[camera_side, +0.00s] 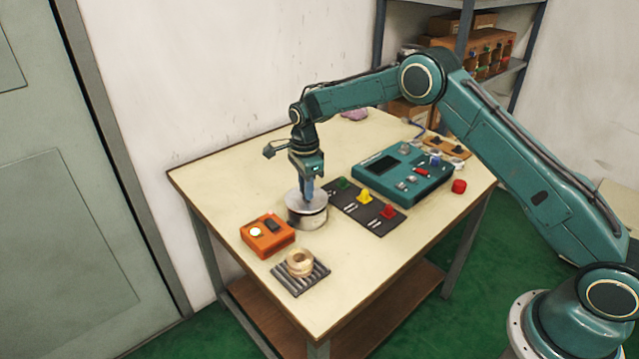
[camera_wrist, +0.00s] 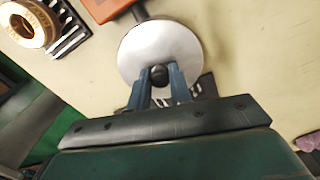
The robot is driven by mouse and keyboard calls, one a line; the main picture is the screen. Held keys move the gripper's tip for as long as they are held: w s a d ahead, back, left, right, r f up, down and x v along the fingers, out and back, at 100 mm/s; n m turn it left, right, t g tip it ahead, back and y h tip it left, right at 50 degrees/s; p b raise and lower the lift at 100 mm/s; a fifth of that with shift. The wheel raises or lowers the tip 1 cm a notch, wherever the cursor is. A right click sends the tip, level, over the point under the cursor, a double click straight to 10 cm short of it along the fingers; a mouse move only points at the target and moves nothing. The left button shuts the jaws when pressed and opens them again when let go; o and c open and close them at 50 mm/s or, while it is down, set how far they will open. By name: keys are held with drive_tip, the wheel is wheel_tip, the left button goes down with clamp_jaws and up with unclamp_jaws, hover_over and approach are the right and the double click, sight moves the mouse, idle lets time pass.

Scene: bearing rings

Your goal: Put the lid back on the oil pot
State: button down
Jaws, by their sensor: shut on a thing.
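The oil pot (camera_side: 308,219) is a short metal pot on the table, left of centre in the side view. Its round silver lid (camera_side: 300,203) is over its mouth; I cannot tell whether it rests on the rim or hovers just above. In the wrist view the lid (camera_wrist: 150,45) is a flat disc with a small black knob (camera_wrist: 158,76). My gripper (camera_side: 307,193) points down from above, with blue fingers. In the wrist view my gripper (camera_wrist: 160,78) is shut on the knob. The lid hides the pot's inside and most of its body there.
A dark board (camera_side: 349,207) with green, yellow and red pieces lies to the right, before a teal device (camera_side: 405,178). The table's back left is clear.

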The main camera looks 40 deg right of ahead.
drive_tip(key=shift+f, duration=0.65)
idle(1.0)
drive_tip(key=c, duration=1.2)
unclamp_jaws()
drive_tip(key=shift+r, duration=0.1)
drive_tip(key=shift+r, duration=3.65)
